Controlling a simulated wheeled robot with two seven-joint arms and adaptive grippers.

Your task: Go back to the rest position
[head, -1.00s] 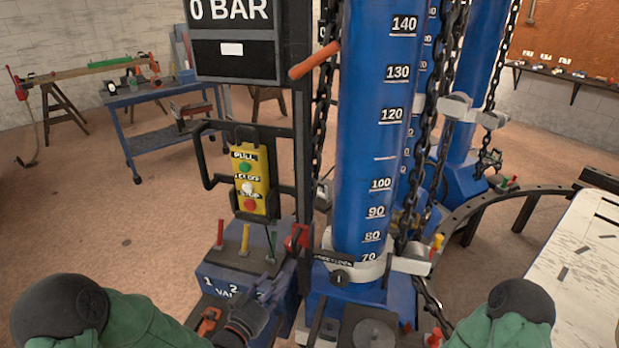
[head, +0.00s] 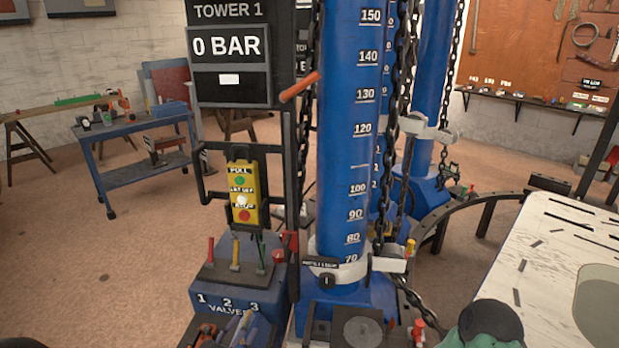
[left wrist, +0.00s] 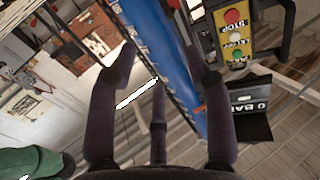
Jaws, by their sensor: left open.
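My right gripper is out of view; only a green part of my right arm shows at the bottom right.
The valve box carries red, yellow and green levers. A yellow button box (head: 242,195) hangs above it, below the "0 BAR" display (head: 230,60). Black chains (head: 392,130) hang along the tower. A pale table (head: 545,250) stands at the right. Open floor (head: 90,260) lies left.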

